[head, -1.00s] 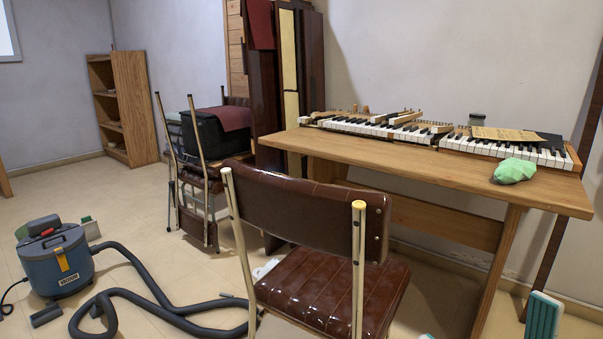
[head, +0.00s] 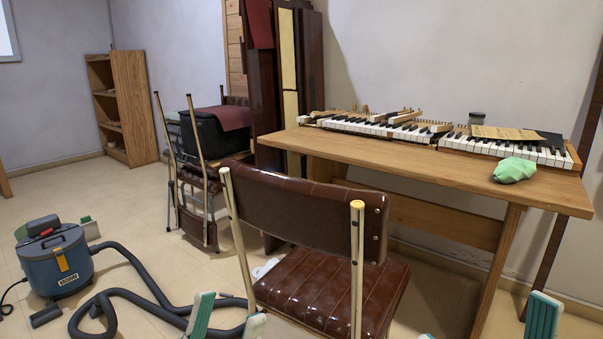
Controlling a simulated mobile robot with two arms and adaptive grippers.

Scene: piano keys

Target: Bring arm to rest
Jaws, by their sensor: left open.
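My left gripper (head: 228,320) has come into the bottom of the head view, in front of the chair's left side. Its two teal-padded fingertips are apart, with nothing seen between them. My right gripper (head: 485,326) shows only at the bottom right edge, below the table. One teal-padded finger shows clearly and just the tip of the other, well apart, with nothing seen between them. The rest of both grippers and both arms are out of view.
A brown padded chair (head: 305,212) stands close in front. A wooden table (head: 400,165) holds piano keys (head: 500,150) and a green cloth (head: 514,170). A blue vacuum cleaner (head: 55,265) and its dark hose (head: 150,285) lie on the floor at left.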

